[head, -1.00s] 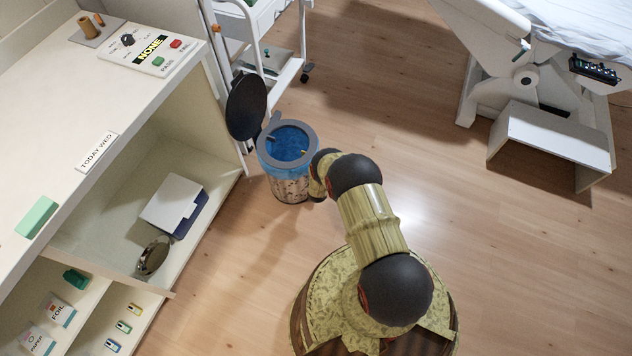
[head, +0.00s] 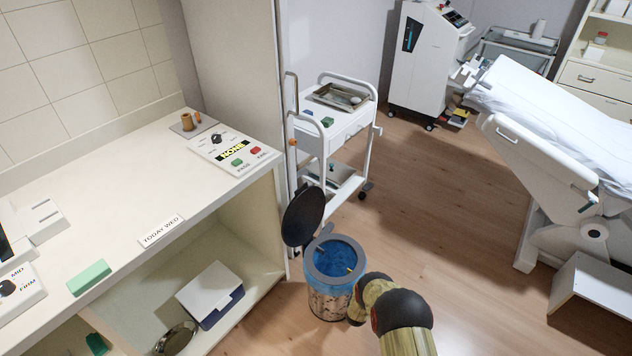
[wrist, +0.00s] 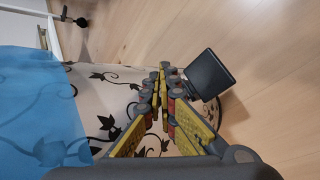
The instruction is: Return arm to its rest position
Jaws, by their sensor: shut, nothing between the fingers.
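My gripper (wrist: 163,80) shows in the wrist view, its yellow and grey fingers brought together with nothing between them. It is beside the bin (wrist: 110,85), whose pale side has a dark leaf pattern. I cannot tell whether the fingertips touch it. In the head view my arm comes up from the bottom edge to the right side of the bin (head: 328,303), and my gripper is hidden there. The bin has a blue liner (head: 333,262), a grey rim and its black lid (head: 303,216) raised.
A cabinet with a countertop (head: 110,215) stands left of the bin. A white trolley (head: 345,125) stands behind it. A treatment couch (head: 545,145) and a white step (head: 592,290) are at the right. The wooden floor (head: 440,190) between is clear.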

